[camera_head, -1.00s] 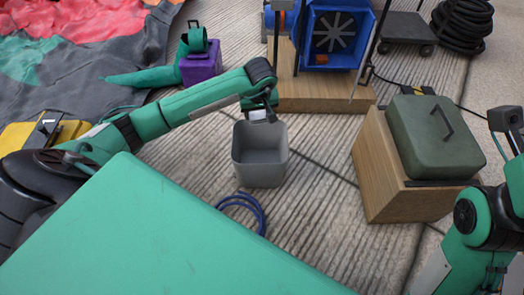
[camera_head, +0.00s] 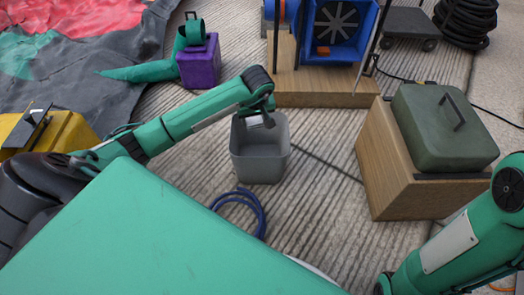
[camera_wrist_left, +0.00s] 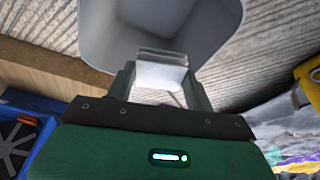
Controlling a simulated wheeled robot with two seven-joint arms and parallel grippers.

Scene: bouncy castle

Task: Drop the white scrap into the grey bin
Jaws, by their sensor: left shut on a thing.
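The grey bin (camera_head: 259,168) stands open on the striped ground near the middle of the head view. My left gripper (camera_head: 262,121) is over the bin's mouth, its tip near the upper rim. In the left wrist view my left gripper (camera_wrist_left: 160,80) is shut on the white scrap (camera_wrist_left: 160,73), a small pale piece between the fingers. The bin's pale inside (camera_wrist_left: 120,30) opens beyond the scrap in that view. The scrap is small and partly hidden in the head view. My right arm shows at lower right, but its gripper is out of view.
A green surface (camera_head: 150,240) fills the lower left. A blue hose coil (camera_head: 245,205) lies in front of the bin. A wooden box (camera_head: 385,175) with a green case (camera_head: 440,125) stands right. A blue blower (camera_head: 338,30) is behind, a purple block (camera_head: 200,62) behind left.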

